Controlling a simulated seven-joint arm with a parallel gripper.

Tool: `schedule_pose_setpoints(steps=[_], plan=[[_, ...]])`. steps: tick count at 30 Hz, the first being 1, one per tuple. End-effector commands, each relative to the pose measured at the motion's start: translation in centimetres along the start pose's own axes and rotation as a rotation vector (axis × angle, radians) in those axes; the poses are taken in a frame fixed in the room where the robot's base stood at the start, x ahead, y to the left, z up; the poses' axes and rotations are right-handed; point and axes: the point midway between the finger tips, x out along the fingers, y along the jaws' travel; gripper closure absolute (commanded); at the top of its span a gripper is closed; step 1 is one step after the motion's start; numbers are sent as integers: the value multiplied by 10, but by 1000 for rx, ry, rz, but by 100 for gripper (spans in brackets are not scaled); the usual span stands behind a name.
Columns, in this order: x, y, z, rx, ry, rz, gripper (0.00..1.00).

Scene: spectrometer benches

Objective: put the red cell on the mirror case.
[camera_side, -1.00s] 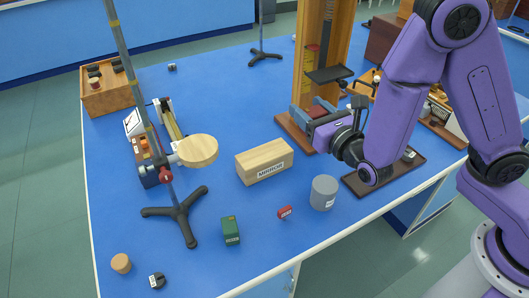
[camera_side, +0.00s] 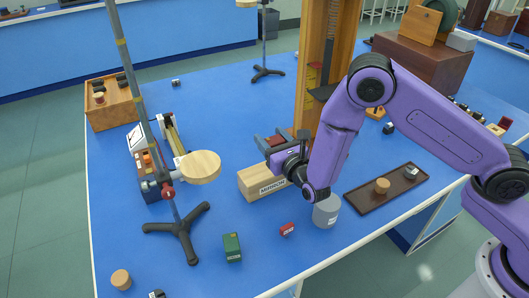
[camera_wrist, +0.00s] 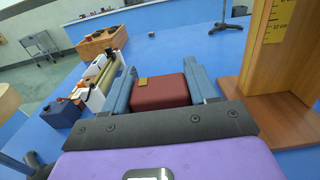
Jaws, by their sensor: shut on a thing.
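The red cell (camera_wrist: 160,93), a dark red block with a small brass-coloured plate, sits between the blue fingers of my gripper (camera_wrist: 160,78) in the wrist view. My gripper is shut on it. In the side view my gripper (camera_side: 276,142) holds the red cell in the air, above and behind the mirror case as pictured. The mirror case (camera_side: 254,184) is a pale wooden box lettered MIRROR, lying on the blue bench. My wrist hides its right end. I cannot tell the exact height of the cell above it.
A tripod stand (camera_side: 180,228) with a round wooden disc (camera_side: 201,167) is left. A tall wooden column (camera_side: 322,75) rises behind; a dark tray (camera_side: 365,202) lies right.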

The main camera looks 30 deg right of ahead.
Motion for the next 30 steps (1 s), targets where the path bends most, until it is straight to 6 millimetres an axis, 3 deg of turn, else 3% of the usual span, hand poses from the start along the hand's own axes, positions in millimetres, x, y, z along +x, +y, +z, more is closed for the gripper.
schedule_pose_setpoints(steps=[3, 12, 18, 30], plan=[[11, 5, -14, 0, -2, 1, 78], [24, 10, -31, 1, -1, 0, 78], [22, 10, -55, -1, 0, 1, 78], [22, 9, -60, 1, -2, 1, 78]])
